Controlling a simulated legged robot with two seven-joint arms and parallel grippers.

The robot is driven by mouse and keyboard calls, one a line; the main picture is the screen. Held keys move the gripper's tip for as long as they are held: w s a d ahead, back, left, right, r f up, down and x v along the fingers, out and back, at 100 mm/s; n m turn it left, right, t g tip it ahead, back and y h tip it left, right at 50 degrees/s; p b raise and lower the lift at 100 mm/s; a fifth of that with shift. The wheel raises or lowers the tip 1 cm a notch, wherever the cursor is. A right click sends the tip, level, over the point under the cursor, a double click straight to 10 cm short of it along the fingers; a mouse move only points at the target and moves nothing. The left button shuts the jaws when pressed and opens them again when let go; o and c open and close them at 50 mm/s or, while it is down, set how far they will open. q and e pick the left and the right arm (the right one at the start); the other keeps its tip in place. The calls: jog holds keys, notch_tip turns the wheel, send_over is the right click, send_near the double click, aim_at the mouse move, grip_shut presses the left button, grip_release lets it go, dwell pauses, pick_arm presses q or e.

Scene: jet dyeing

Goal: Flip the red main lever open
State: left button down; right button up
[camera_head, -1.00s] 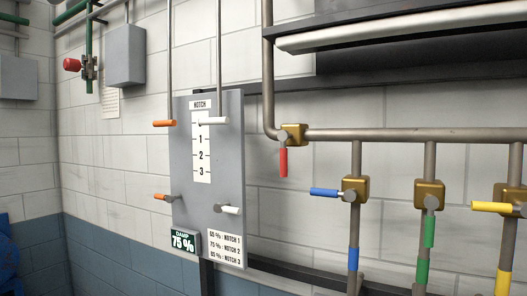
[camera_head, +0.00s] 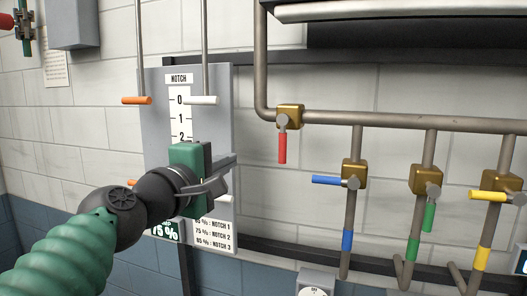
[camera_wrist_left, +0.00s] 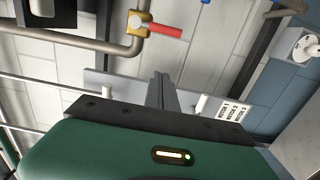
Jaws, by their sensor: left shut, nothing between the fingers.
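The red main lever (camera_head: 282,148) hangs straight down from a brass valve (camera_head: 290,116) on the main pipe. It also shows in the left wrist view as a red handle (camera_wrist_left: 166,30) on its brass valve, near the top. My left gripper (camera_head: 232,160) is in front of the notch panel, left of and a little below the red lever, and apart from it. It is shut and empty; its fingers (camera_wrist_left: 163,90) show together in the left wrist view. My right gripper is not in view.
The notch panel (camera_head: 157,90), with orange (camera_head: 136,100) and white (camera_head: 202,100) handles, stands behind my left gripper. Blue (camera_head: 326,180), green (camera_head: 429,218) and yellow (camera_head: 487,195) levers sit on branch pipes to the right. Bare wall lies between panel and red lever.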

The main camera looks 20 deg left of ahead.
aim_at(283, 145)
pick_arm(q)
jog(key=w+d+p, duration=0.5)
jog(key=w, duration=0.5)
jog(key=shift+w+d, duration=0.15)
jog(key=shift+d, duration=0.05)
jog(key=shift+w+d, duration=0.1)
jog(key=shift+w, duration=0.15)
